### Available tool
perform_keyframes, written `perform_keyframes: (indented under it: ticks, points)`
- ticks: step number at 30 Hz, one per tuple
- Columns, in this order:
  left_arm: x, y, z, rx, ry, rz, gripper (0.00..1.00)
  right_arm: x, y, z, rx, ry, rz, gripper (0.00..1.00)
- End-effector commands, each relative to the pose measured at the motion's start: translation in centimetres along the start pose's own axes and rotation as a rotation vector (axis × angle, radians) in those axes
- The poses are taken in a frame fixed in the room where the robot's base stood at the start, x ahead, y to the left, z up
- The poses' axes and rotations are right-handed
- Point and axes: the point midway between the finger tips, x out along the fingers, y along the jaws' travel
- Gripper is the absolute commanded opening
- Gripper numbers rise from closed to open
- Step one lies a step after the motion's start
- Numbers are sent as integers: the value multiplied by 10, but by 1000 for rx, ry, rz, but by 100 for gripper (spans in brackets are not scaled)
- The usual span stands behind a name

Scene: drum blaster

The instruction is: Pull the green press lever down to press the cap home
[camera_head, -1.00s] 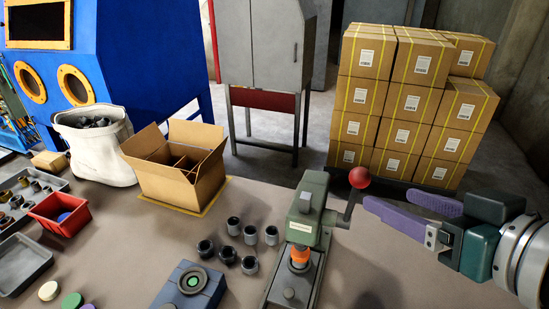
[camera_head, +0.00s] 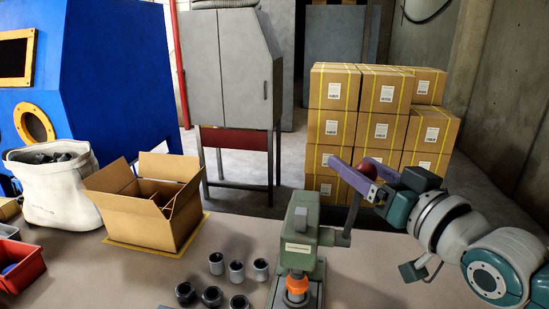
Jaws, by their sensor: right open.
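The green press (camera_head: 300,222) stands on the table at the lower middle. Its dark lever arm (camera_head: 352,218) rises from the right side to a red ball knob (camera_head: 366,169). An orange cap (camera_head: 297,283) sits under the press head, on the press's base. My right gripper (camera_head: 350,172), with purple fingers, is open at the knob, one finger in front of it and one behind. The front finger hides part of the knob, and I cannot tell whether either finger touches it. My left gripper is out of view.
Several dark and grey cylindrical parts (camera_head: 237,271) stand left of the press. An open cardboard box (camera_head: 140,215) and a white sack (camera_head: 50,190) are further left. Stacked cartons (camera_head: 380,115) stand on the floor behind. The table right of the press looks clear.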

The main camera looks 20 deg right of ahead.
Motion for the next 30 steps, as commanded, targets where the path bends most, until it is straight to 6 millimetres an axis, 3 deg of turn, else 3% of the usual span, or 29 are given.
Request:
perform_keyframes:
  ticks: [6, 15, 30]
  points:
    - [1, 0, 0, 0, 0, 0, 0, 17, 0, 0, 1, 0, 0, 73]
    - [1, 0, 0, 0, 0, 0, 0, 18, 0, 1, 1, -1, 0, 72]
    - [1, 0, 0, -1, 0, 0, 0, 18, 0, 1, 0, -1, 0, 16]
